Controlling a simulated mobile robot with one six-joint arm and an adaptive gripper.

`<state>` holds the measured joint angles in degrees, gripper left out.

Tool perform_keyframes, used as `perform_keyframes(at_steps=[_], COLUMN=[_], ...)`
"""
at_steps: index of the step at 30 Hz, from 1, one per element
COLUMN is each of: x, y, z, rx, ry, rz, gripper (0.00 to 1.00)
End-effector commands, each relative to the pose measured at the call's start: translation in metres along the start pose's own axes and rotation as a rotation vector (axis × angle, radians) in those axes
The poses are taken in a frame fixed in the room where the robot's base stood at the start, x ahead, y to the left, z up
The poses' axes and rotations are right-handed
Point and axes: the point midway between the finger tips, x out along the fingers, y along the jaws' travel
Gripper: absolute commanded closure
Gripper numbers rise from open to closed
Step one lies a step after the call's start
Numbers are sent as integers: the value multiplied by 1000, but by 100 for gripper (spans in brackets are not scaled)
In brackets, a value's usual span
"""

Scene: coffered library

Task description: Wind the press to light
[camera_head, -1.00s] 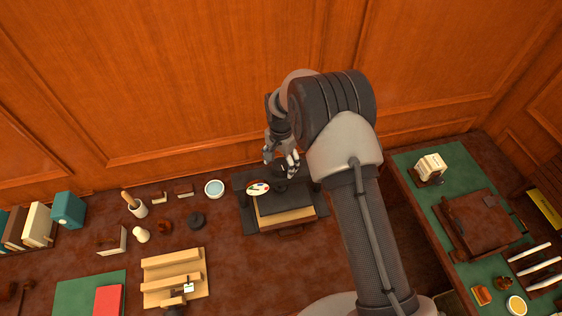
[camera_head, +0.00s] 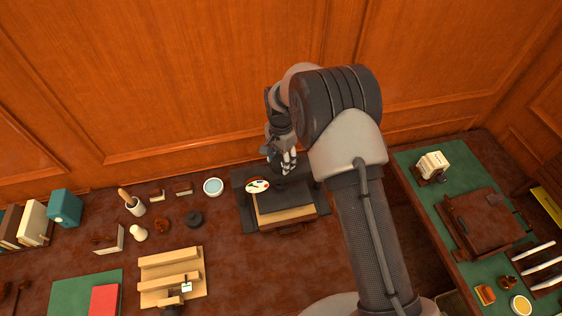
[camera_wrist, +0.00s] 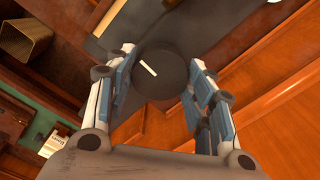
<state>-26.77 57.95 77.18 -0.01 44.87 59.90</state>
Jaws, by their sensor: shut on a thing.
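The press (camera_head: 248,215) is dark, with pale boards stacked in it, and stands against the back wall. A white dial with coloured marks (camera_head: 258,186) sits on its left upper side; its reading is too small to tell. A round black knob with a white line (camera_wrist: 161,76) shows in the wrist view on top of the press. My gripper (camera_head: 283,168) is over the press, pointing down. In the wrist view my gripper (camera_wrist: 157,72) has one finger on each side of the knob and is shut on it. In the head view the fingers and arm partly hide the knob.
At the left are a water bowl (camera_head: 213,187), a brush pot (camera_head: 136,208), a black ring (camera_head: 195,219), a wooden stand (camera_head: 172,277) and books (camera_head: 38,224). A green-topped side table (camera_head: 432,228) with a brown case (camera_head: 484,224) is at the right. The wall is close behind the press.

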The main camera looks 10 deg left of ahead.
Motion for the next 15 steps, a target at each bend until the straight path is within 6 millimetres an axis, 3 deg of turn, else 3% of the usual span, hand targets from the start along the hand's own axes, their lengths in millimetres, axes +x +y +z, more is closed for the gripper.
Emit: perform_keyframes(at_steps=[9,10,15], x=[0,0,0], y=[0,0,0], z=[0,0,0], rx=[22,21,21], ry=[0,0,0], rz=[0,0,0], gripper=[75,50,39])
